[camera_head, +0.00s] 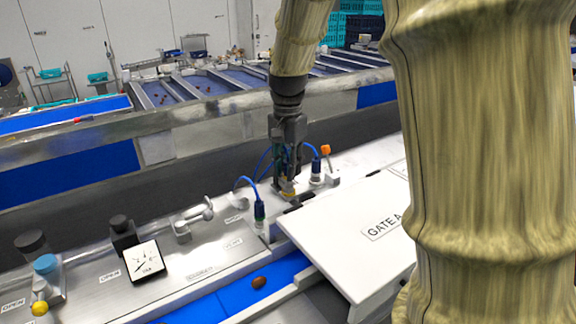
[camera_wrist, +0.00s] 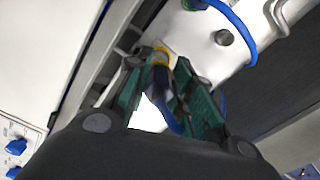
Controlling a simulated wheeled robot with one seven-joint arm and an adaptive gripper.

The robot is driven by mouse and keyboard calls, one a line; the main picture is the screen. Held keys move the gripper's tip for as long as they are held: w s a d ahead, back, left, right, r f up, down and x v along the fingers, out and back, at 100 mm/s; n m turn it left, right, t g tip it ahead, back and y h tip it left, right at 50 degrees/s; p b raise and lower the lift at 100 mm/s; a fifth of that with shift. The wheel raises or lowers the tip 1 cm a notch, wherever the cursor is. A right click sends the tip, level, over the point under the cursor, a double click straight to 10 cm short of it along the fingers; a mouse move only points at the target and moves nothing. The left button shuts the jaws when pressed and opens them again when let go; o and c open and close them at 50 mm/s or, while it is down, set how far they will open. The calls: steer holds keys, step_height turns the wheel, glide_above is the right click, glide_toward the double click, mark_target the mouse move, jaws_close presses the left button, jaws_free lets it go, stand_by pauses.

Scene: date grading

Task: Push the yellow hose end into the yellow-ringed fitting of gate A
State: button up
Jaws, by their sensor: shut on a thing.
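My gripper (camera_head: 287,188) points down at the far left corner of the gate A panel (camera_head: 330,255). In the wrist view its green fingers (camera_wrist: 165,95) are shut on the blue hose (camera_wrist: 166,100). A yellow band (camera_wrist: 160,57) shows at the hose's far end, just past the fingertips, against a pale block. In the head view a small yellow patch (camera_head: 289,194) shows under the fingers. I cannot tell whether the yellow belongs to the hose end, the fitting or both, nor whether they are joined. The fingers hide much of this spot.
A blue hose with a dark connector (camera_head: 259,210) stands left of my gripper. Another hose connector (camera_head: 316,170) and an orange knob (camera_head: 326,150) stand close on the right. A date (camera_head: 259,282) lies on the blue belt.

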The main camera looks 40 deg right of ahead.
steer(key=shift+f, duration=1.2)
stand_by(1.0)
steer(key=o, duration=0.3)
steer(key=o, duration=1.1)
steer(key=shift+r+p, duration=0.9)
steer(key=shift+r, duration=4.15)
